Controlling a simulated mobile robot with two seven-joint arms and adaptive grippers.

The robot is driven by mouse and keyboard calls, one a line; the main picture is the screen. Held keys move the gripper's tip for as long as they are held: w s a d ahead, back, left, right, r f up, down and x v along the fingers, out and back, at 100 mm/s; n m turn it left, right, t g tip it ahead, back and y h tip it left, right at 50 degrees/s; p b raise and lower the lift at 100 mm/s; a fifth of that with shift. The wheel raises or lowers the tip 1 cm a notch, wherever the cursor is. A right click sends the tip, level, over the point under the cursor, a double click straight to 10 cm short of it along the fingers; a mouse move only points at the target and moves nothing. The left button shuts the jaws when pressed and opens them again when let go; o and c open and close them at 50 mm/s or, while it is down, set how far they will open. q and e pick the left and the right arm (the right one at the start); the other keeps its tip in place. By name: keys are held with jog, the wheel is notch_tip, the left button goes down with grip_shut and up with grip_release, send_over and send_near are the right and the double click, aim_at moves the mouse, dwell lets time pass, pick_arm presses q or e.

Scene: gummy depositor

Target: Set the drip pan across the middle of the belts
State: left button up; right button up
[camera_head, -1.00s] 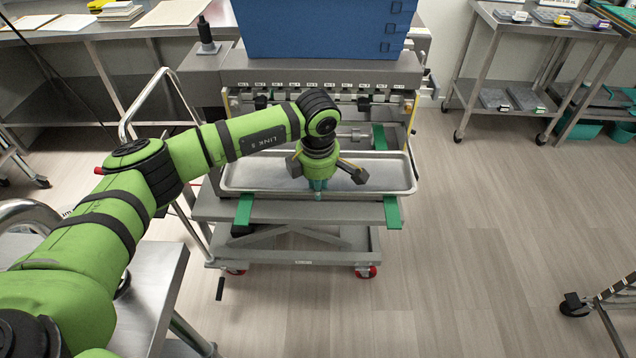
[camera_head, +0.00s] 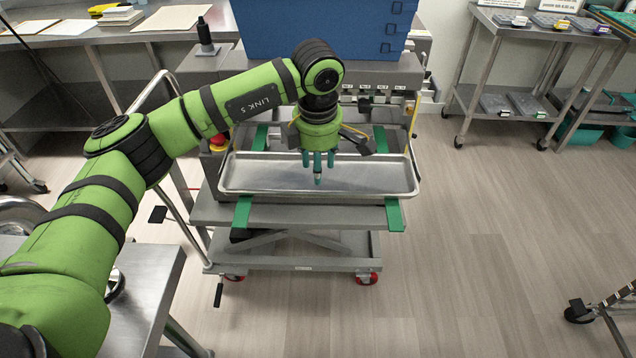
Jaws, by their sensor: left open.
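The drip pan (camera_head: 270,178) is a shallow, wide metal tray. It lies level across the two green belts (camera_head: 243,212), whose near ends stick out in front of it; the right belt end (camera_head: 394,214) shows too. Parts of the belts also show behind the pan. My left gripper (camera_head: 318,172) points down above the pan, with its teal fingers apart and nothing between them. It is clear of the pan rim. The arm hides part of the far rim. My right gripper is not in view.
The belts sit on a wheeled lift cart (camera_head: 300,250) in front of the depositor, which has a blue hopper (camera_head: 320,28). A metal table (camera_head: 130,290) stands at near left. A wheeled rack (camera_head: 545,70) stands at back right. The floor on the right is mostly free.

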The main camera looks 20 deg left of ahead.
pick_arm(q)
jog(key=shift+s+r+b, duration=0.15)
jog(key=shift+r, duration=0.85)
jog(key=shift+s+r+b, duration=0.1)
jog(key=shift+r+b, duration=0.05)
jog(key=shift+r, duration=0.85)
dwell(0.6)
